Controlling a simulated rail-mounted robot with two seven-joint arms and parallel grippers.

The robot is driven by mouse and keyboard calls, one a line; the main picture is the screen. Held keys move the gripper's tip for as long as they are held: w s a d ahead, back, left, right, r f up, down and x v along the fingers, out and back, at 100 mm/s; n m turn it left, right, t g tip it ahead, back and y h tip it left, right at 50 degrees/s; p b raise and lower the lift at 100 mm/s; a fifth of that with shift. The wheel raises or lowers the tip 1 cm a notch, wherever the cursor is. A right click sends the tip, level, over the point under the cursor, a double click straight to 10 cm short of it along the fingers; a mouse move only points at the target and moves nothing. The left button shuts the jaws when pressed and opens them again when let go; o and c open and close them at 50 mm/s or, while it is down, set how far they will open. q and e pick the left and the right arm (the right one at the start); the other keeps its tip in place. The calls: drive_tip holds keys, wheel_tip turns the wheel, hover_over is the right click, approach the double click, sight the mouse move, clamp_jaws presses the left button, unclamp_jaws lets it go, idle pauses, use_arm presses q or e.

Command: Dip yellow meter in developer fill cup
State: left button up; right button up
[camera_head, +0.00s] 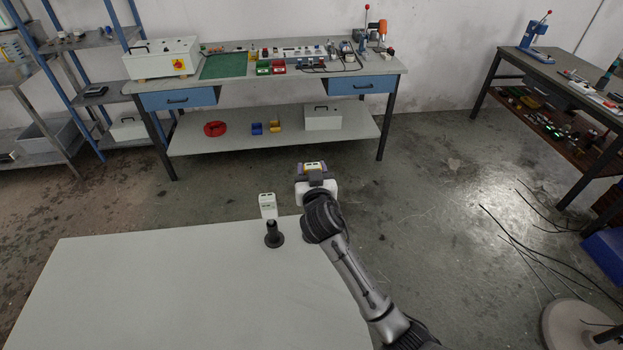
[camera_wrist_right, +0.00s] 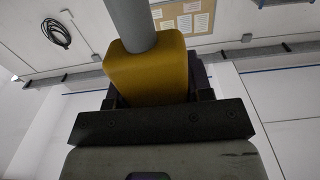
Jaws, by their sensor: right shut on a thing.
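My right gripper (camera_head: 316,180) is shut on the yellow meter (camera_head: 313,166), beyond the far edge of the pale panel. In the right wrist view the meter's yellow body (camera_wrist_right: 150,77) sits between the gripper's fingers (camera_wrist_right: 155,95), and a grey rod (camera_wrist_right: 132,22) extends from it. A white meter-like device (camera_head: 267,203) stands above a black holder (camera_head: 273,238) on the panel, left of my right gripper. I cannot make out a developer fill cup in either view. My left gripper is out of view.
The pale flat panel (camera_head: 180,290) fills the lower left, mostly bare. Behind it is open floor, then a workbench (camera_head: 280,140) with tools, blue drawers and a lower shelf. Another bench (camera_head: 550,75) is at the right. Cables (camera_head: 520,245) lie on the floor at right.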

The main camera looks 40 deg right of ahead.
drive_tip(key=shift+r+p, duration=0.3)
drive_tip(key=shift+r, duration=0.4)
wheel_tip(320, 180, up, 10)
drive_tip(key=p, duration=0.8)
drive_tip(key=shift+f, duration=0.25)
drive_tip(key=shift+a, duration=0.1)
